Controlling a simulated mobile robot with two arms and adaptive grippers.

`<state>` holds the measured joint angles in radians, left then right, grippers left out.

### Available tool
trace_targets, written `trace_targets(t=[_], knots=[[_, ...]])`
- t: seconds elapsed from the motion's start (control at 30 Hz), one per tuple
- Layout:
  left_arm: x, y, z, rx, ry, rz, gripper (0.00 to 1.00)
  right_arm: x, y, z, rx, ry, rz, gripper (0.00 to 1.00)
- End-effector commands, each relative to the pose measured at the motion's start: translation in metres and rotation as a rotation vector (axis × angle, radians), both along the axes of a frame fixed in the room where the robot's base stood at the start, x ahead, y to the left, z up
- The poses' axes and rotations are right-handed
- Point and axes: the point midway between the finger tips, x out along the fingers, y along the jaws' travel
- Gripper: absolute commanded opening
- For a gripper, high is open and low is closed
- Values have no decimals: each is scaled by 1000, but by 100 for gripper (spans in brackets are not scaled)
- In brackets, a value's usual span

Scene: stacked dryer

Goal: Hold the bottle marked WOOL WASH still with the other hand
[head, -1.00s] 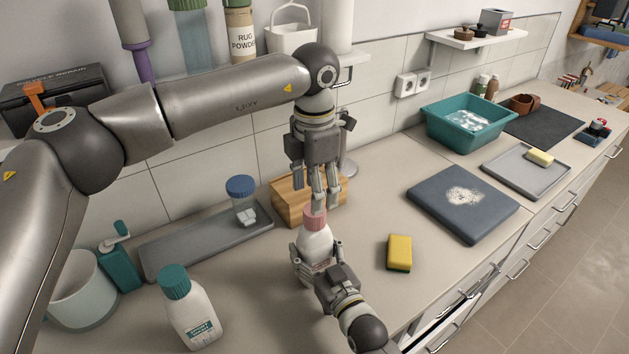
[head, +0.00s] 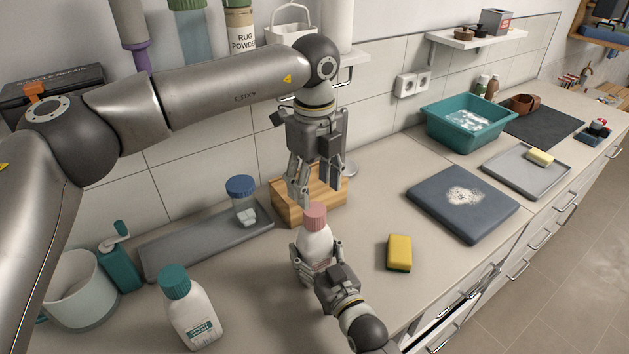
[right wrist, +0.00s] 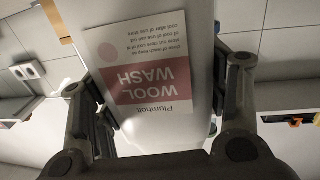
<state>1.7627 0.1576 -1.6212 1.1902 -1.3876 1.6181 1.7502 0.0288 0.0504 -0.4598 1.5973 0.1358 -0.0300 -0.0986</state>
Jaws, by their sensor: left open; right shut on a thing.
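The WOOL WASH bottle (head: 313,240) is white with a pink cap (head: 315,216) and stands upright on the counter. Its label with WOOL WASH on it faces the camera in the right wrist view (right wrist: 150,85). My right gripper (head: 316,262) is shut on the bottle's body, a finger on each side. My left gripper (head: 299,196) is open and empty.
A yellow sponge (head: 399,252) lies to the right, and a white bottle with a teal cap (head: 190,308) stands at the left front. A grey tray (head: 165,250) holds a blue-lidded jar (head: 243,200). Counter between bottle and sponge is clear.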

Motion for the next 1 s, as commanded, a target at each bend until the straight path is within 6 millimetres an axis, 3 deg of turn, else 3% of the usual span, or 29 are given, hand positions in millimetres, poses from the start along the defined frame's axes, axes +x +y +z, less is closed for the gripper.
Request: trace_targets(t=[0.27,0.67,0.83,1.0], knots=[[0,0,2,-1,0,243,57,0,0,0,-1,0,0,0],[0,0,1,-1,1,266,57,0,0,0,-1,0,0,0],[0,0,-12,-1,3,265,57,0,0,0,-1,0,0,0],[-1,0,-38,1,4,264,57,0,0,0,-1,0,0,0]])
